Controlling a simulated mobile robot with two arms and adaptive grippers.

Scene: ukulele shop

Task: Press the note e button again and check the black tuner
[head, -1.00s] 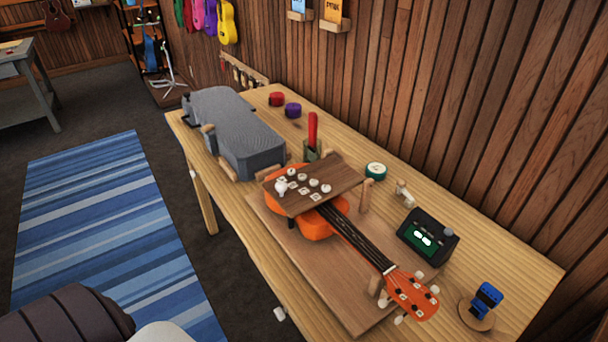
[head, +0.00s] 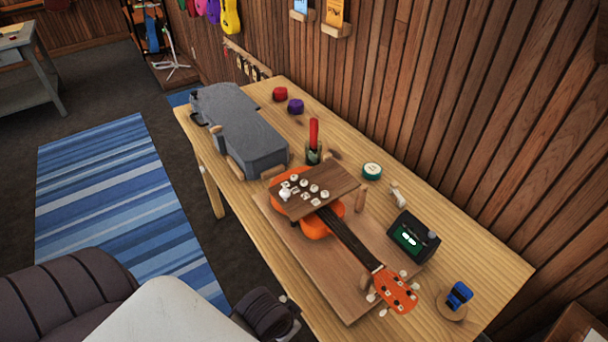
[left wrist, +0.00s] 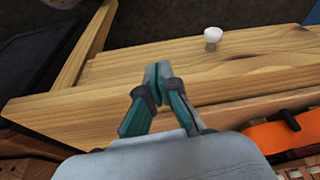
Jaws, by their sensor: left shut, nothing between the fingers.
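A black tuner (head: 428,238) with a lit green screen stands on the right part of the workbench in the head view. White marks show on the screen but are too small to read. Several white note buttons (head: 302,183) with small labels sit on a brown board (head: 334,180) over the orange ukulele (head: 312,226). I cannot read which button is e. My left gripper (left wrist: 158,75) is shut and empty in the left wrist view, over bare wood of the bench, apart from the ukulele (left wrist: 276,138). My right gripper is not in view.
The wooden bench (head: 478,248) also holds a grey case (head: 240,130), a red stick in a holder (head: 314,133), a round green-and-white tin (head: 372,171) and a blue clip-on thing (head: 459,295). A striped rug (head: 110,200) lies on the floor left of the bench.

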